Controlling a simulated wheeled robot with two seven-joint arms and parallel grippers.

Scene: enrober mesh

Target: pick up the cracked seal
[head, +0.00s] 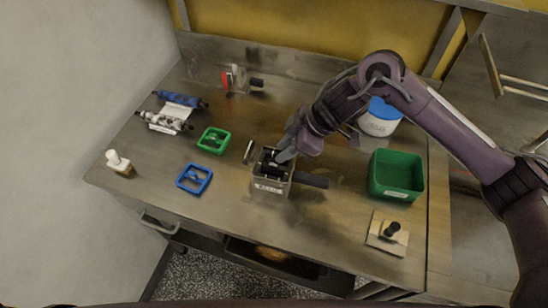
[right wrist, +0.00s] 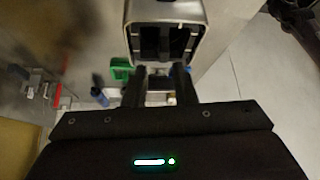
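My right gripper (head: 284,156) reaches down from the right to the top of a metal box (head: 266,186) with dark slots and a black side handle. In the right wrist view its two dark fingers (right wrist: 160,84) stand apart, just below the box (right wrist: 167,58) in the picture; I see nothing clearly held between them. Dark parts show inside the box opening. I cannot make out a cracked seal for certain; the fingers and the dark interior hide detail. My left gripper is not in view.
A green frame (head: 213,140) and a blue frame (head: 194,179) lie left of the box, near a small metal bar (head: 249,151). A green bin (head: 396,176), a blue-lidded tub (head: 380,117) and a black-knobbed plate (head: 387,233) are at right. Blue (head: 181,100) and white rollers lie far left.

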